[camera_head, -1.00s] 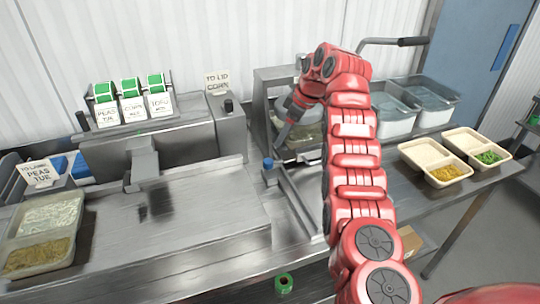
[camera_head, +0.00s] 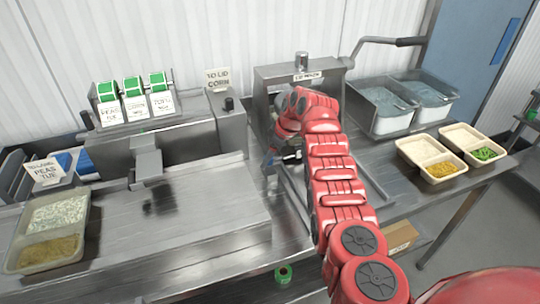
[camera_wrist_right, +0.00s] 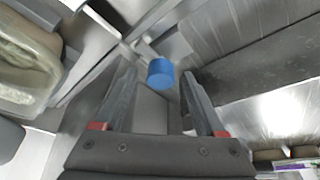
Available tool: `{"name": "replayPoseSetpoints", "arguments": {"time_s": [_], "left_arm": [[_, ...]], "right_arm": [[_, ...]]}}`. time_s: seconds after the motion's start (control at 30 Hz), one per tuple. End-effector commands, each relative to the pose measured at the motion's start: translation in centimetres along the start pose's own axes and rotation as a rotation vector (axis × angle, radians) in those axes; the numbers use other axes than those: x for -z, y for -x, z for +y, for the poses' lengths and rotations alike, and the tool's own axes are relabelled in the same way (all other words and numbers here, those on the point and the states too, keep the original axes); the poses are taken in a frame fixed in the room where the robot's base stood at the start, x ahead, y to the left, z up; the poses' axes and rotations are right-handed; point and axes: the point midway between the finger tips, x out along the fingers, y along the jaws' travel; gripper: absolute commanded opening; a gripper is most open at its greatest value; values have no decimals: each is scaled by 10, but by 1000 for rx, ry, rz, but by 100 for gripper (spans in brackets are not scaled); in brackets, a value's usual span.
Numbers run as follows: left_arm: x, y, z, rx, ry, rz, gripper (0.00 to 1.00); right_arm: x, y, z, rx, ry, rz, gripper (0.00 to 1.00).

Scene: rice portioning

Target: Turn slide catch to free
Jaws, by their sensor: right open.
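The slide catch shows as a blue round knob (camera_wrist_right: 160,73) in the right wrist view, near the ends of my right gripper's fingers. My right gripper (camera_wrist_right: 158,84) is open, with one finger on each side of the knob in the picture. I cannot tell whether either finger touches it. In the head view my right gripper (camera_head: 281,157) is low over the steel bench beside the machine, and the arm and hand mostly hide the knob. My left gripper is in neither view.
A press-like steel housing (camera_head: 304,74) with a long lever handle (camera_head: 378,42) stands behind my right arm. Water tubs (camera_head: 388,122) and open food trays (camera_head: 426,151) are to the right. A filled tray (camera_head: 82,235) sits at far left.

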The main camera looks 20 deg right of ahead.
Motion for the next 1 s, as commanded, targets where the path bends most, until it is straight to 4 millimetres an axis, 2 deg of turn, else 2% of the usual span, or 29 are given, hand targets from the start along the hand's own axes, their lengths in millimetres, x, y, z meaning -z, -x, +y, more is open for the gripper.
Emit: {"name": "replayPoseSetpoints", "arguments": {"time_s": [0.03, 0.07, 0.43, 0.73, 1.0], "left_arm": [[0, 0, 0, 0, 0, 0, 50], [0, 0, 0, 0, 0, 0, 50], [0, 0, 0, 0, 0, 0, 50], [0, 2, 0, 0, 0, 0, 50], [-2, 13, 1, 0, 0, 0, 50]], "right_arm": [[0, 0, 0, 0, 0, 0, 72], [0, 0, 0, 0, 0, 0, 67], [0, 0, 0, 1, 0, -1, 0], [-1, -1, -1, -2, -11, -1, 0], [-2, -4, -1, -37, -92, -2, 0]]}}
